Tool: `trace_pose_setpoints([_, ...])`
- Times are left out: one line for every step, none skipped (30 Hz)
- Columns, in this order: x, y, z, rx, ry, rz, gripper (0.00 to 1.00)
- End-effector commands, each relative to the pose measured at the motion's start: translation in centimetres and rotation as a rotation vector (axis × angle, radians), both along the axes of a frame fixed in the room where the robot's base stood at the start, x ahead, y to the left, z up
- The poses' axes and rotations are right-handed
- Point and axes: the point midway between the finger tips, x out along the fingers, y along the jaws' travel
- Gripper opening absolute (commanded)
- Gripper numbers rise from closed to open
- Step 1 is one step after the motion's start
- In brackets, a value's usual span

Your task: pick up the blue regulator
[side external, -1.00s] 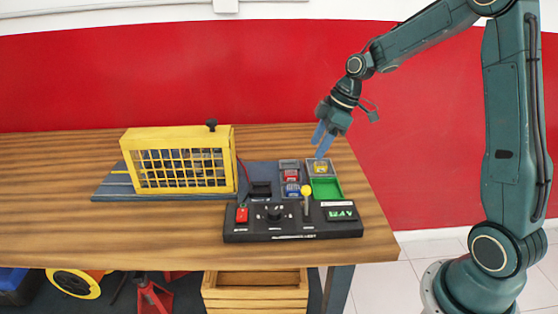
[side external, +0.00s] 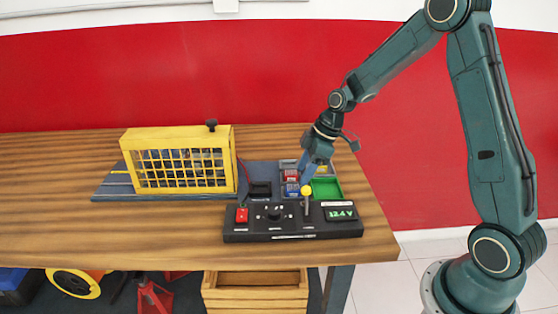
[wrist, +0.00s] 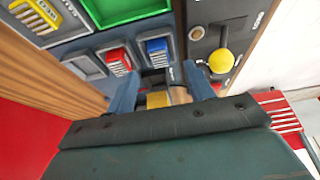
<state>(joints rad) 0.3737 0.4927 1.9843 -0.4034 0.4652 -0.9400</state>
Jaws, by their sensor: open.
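The blue regulator (side external: 292,190) sits in a grey tray slot, just in front of a red one (side external: 291,176). In the wrist view the blue regulator (wrist: 157,50) lies just beyond the gap between my fingers, beside the red one (wrist: 118,60). My gripper (side external: 304,183) is open, with its fingers low over the tray close to the blue regulator. In the wrist view the two fingers of my gripper (wrist: 162,80) are apart. I cannot tell whether they touch anything. A small yellow piece (wrist: 158,100) shows between them.
A green bin (side external: 327,188) and a yellow module (wrist: 37,15) are beside the slots. The black control panel (side external: 260,230), with an upright yellow-knobbed lever (side external: 306,191), stands in front. A yellow cage (side external: 180,180) stands to the left. The table's left part is clear.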

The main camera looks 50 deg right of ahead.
Motion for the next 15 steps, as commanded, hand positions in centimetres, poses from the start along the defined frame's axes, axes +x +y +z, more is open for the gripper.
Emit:
trace_pose_setpoints([0.0,0.0,0.0,0.0,0.0,0.0,0.53])
trace_pose_setpoints([0.0,0.0,0.0,0.0,0.0,0.0,0.53])
trace_pose_setpoints([0.0,0.0,-0.1,0.0,0.0,0.0,0.53])
trace_pose_setpoints([0.0,0.0,-0.1,0.0,0.001,0.0,0.53])
trace_pose_setpoints([0.0,0.1,-0.2,0.0,0.001,0.0,0.53])
trace_pose_setpoints([0.1,0.1,-0.4,0.001,0.002,0.001,0.53])
trace_pose_setpoints([0.1,0.1,-0.5,0.001,0.002,0.001,0.53])
trace_pose_setpoints([0.2,0.2,-0.7,0.001,0.003,0.001,0.53])
trace_pose_setpoints([0.3,0.3,-1.0,0.001,0.003,0.001,0.53])
trace_pose_setpoints([0.4,0.3,-1.3,0.0,0.003,0.001,0.53])
trace_pose_setpoints([0.4,0.4,-1.6,0.0,0.003,0.001,0.53])
trace_pose_setpoints([0.6,0.5,-2.0,0.001,0.003,0.001,0.53])
trace_pose_setpoints([0.7,0.5,-2.3,0.001,0.003,0.001,0.53])
trace_pose_setpoints([0.8,0.6,-2.6,0.001,0.003,0.001,0.53])
trace_pose_setpoints([0.9,0.7,-3.0,0.001,0.003,0.001,0.53])
